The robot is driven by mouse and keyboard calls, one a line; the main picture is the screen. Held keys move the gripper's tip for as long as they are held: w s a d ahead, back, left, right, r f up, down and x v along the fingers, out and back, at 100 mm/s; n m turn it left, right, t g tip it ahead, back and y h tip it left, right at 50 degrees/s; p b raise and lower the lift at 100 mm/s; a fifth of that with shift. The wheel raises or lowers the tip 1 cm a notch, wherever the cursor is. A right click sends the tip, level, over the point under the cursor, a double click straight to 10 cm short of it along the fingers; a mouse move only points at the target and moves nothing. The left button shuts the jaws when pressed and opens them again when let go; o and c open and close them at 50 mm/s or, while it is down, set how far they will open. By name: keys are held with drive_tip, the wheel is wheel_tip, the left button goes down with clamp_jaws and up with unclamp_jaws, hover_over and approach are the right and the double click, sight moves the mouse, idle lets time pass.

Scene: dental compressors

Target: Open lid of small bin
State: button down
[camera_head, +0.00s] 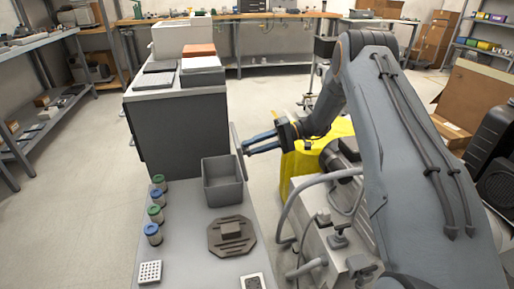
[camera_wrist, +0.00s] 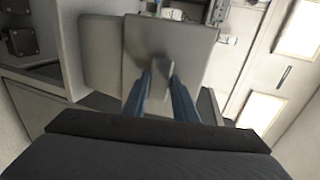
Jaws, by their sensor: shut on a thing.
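The small bin (camera_head: 223,190) is a grey open-topped box on the grey bench, and its dark inside shows. Its lid (camera_head: 237,139) stands about upright at the bin's back right, seen nearly edge-on. In the wrist view the lid (camera_wrist: 103,48) is a flat grey panel with a small tab in its middle. My gripper (camera_head: 246,147) reaches in from the right, its blue fingers at the lid. In the wrist view my gripper (camera_wrist: 161,82) is shut on the lid's tab, one finger on each side. The hinge is not clear.
Several small jars (camera_head: 156,213) with green and blue tops stand along the bench's left side. A brown octagonal part (camera_head: 231,236) lies in front of the bin. A dark grey cabinet (camera_head: 180,130) stands behind. A yellow-covered object (camera_head: 300,165) is right of the gripper.

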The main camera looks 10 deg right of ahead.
drive_tip(key=shift+s+d+f, duration=0.1)
drive_tip(key=shift+f, duration=0.25)
drive_tip(key=c, duration=1.4)
unclamp_jaws()
drive_tip(key=shift+c, duration=0.2)
drive_tip(key=shift+r, duration=0.1)
drive_tip(key=v, duration=0.7)
drive_tip(key=shift+d, duration=0.3)
drive_tip(key=shift+r, duration=0.15)
